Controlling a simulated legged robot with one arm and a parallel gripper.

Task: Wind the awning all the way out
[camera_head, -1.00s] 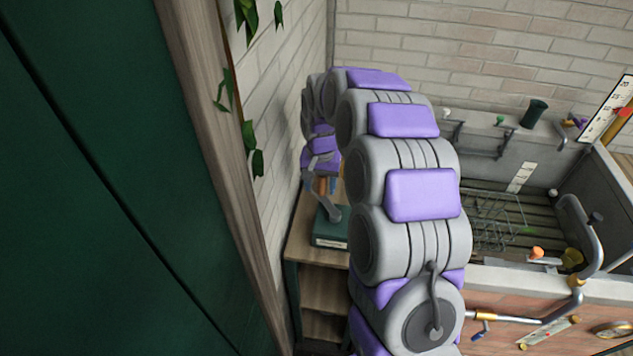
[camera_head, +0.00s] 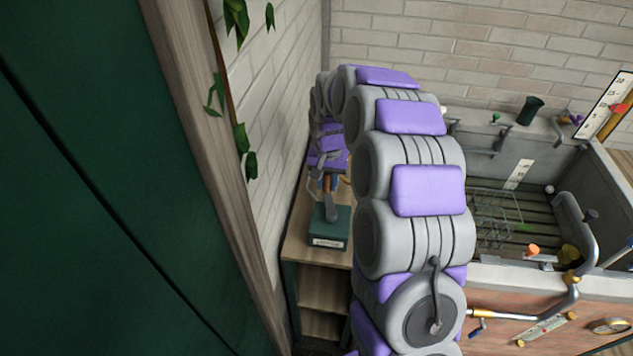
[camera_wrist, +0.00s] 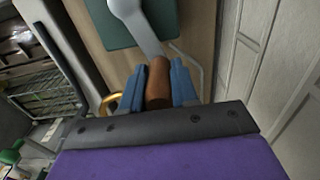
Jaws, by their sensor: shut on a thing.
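A grey crank arm (camera_head: 331,207) rises from a dark green box (camera_head: 329,234) with a pale label on the wooden shelf unit. The crank's brown handle (camera_wrist: 158,84) sits between my blue fingers in the wrist view. My gripper (camera_wrist: 158,80) is shut on this handle. In the wrist view, the crank arm (camera_wrist: 135,22) runs away from the handle to the green box (camera_wrist: 112,32). In the head view my arm bends down behind itself to the handle, partly hiding my gripper. I see no awning in these frames.
A green door or panel (camera_head: 90,210) with a wooden post (camera_head: 190,130) stands close at left. A brick wall with ivy (camera_head: 240,138) runs behind the shelf (camera_head: 320,288). At right are a trough with a wire rack (camera_head: 495,210) and a bent pipe (camera_head: 588,255).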

